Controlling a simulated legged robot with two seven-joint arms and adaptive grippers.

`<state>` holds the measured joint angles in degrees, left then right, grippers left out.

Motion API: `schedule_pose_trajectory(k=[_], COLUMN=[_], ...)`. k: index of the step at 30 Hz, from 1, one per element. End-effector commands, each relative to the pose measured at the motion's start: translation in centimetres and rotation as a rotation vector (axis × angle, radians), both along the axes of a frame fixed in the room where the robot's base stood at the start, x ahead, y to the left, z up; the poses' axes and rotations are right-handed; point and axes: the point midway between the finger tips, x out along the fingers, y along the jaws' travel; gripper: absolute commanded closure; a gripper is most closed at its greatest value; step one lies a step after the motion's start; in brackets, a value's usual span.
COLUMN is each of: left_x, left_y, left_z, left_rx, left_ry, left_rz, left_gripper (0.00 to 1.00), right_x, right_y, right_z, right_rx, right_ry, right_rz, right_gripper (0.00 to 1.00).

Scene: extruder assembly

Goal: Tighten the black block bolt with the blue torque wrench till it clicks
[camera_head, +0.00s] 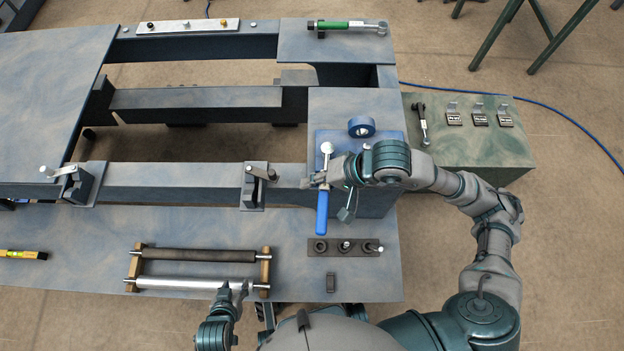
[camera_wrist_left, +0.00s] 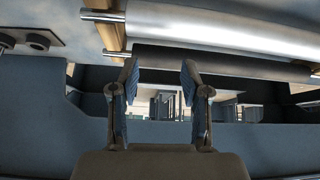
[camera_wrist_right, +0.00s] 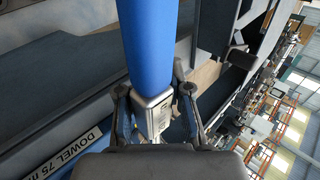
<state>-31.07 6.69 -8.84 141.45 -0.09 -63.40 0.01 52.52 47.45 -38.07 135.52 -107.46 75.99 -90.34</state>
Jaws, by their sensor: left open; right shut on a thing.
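The blue torque wrench (camera_head: 322,214) has a blue handle pointing toward me and a round silver head lying over the blue plate (camera_head: 390,136). My right gripper (camera_head: 321,183) is shut on the wrench's metal shaft near the handle. The right wrist view shows the blue handle (camera_wrist_right: 150,42) rising from between the fingers (camera_wrist_right: 154,112). A black block with a bolt cannot be made out clearly under the wrench head; the arm hides part of that area. My left gripper (camera_head: 233,291) is open and empty beside the silver roller; its spread fingers show in the left wrist view (camera_wrist_left: 160,90).
A roller frame (camera_head: 264,270) with a dark and a silver roller lies on the front table. A blue ring (camera_head: 361,126) and a green-handled wrench (camera_head: 346,26) lie farther back.

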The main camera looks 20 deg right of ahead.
Motion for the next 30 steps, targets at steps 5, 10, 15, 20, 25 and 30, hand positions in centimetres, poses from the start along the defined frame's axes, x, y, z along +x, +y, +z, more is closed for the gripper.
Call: schedule_pose_trajectory(k=[5, 10, 15, 20, 25, 30], left_x=[0.0, -0.1, -0.2, -0.3, -0.4, -0.4], left_y=[0.0, 0.0, 0.0, 0.0, 0.0, 0.0], left_z=[0.0, -0.3, -0.9, -1.4, -1.5, -1.4], left_rx=[0.0, -0.001, -0.001, 0.0, 0.0, 0.0], left_ry=[0.0, 0.004, 0.01, 0.016, 0.017, 0.016], left_rz=[0.0, 0.0, 0.0, 0.0, 0.0, 0.0], left_gripper=[0.53, 0.53, 0.53, 0.53, 0.53, 0.53], right_x=[0.0, 0.0, 0.0, 0.0, 0.0, 0.0], right_y=[0.0, 0.0, 0.0, 0.0, 0.0, 0.0], right_z=[0.0, -0.2, -0.3, -0.3, -0.1, -0.1], right_rx=[-0.001, -0.006, -0.014, -0.021, -0.025, -0.025], right_ry=[0.0, -0.012, -0.04, -0.071, -0.085, -0.085], right_rz=[-0.001, -0.001, -0.001, -0.001, -0.002, -0.002], right_gripper=[1.0, 1.0, 1.0, 1.0, 1.0, 0.74])
